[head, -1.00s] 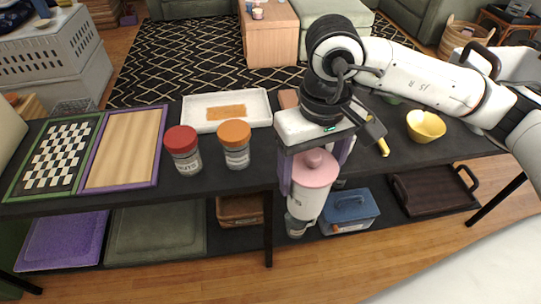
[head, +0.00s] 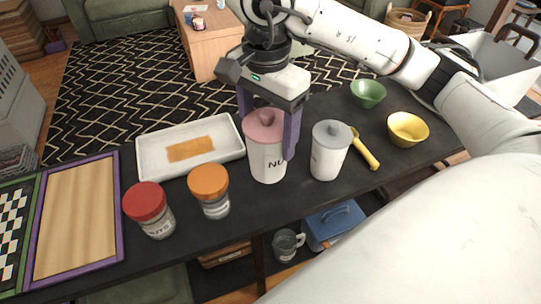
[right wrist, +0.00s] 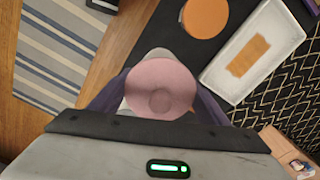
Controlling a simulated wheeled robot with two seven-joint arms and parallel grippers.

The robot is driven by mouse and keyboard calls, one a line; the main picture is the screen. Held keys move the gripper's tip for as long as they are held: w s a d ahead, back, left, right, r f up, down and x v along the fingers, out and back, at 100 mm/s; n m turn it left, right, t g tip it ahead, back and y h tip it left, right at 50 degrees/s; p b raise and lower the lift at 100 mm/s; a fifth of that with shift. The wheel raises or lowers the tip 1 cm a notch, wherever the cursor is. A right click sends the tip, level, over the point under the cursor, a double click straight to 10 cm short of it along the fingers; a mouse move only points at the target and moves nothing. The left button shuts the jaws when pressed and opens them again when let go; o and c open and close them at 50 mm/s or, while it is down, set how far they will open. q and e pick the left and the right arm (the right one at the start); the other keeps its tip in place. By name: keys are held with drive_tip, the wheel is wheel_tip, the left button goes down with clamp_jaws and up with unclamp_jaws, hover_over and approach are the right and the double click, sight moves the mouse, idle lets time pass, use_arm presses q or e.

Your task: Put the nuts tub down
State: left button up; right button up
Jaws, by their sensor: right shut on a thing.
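The nuts tub (head: 267,160) is a white canister with a pink knobbed lid and dark lettering, partly turned away. My right gripper (head: 268,122) is shut on it from above, one purple finger on each side. The tub is upright at the dark shelf-table (head: 245,220), between the orange-lidded jar and a grey-lidded white canister. I cannot tell whether its base touches the top. In the right wrist view the pink lid of the nuts tub (right wrist: 161,84) sits between the fingers of my right gripper (right wrist: 160,97). My left gripper is not in view.
Close by stand a grey-lidded canister (head: 328,155), an orange-lidded jar (head: 210,190) and a red-lidded jar (head: 150,210). A white tray (head: 155,165) lies behind. A yellow-handled item (head: 366,150), yellow bowl (head: 407,128) and green bowl (head: 368,92) are at right.

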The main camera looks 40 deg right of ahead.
drive_tip(key=m, duration=0.1)
drive_tip(key=d+m, duration=0.1)
drive_tip(key=m, duration=0.1)
drive_tip(key=w+m, duration=0.1)
drive_tip(key=shift+d+r+m, duration=0.2)
drive_tip(key=shift+r+m, duration=0.1)
drive_tip(key=shift+r, duration=0.05)
drive_tip(key=shift+f, duration=0.3)
drive_tip(key=shift+m, duration=0.3)
wheel_tip(320, 180, down, 5)
drive_tip(key=shift+d+f+b, duration=0.1)
drive_tip(key=shift+b, duration=0.2)
wheel_tip(320, 180, down, 4)
drive_tip(key=shift+r, duration=0.15)
drive_tip(key=shift+f, duration=0.2)
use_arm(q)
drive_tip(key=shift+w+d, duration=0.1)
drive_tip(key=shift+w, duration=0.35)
use_arm(e)
drive_tip(key=shift+f, duration=0.25)
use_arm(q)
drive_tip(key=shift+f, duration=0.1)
use_arm(e)
drive_tip(key=o, duration=1.7)
drive_tip(key=shift+r, duration=0.1)
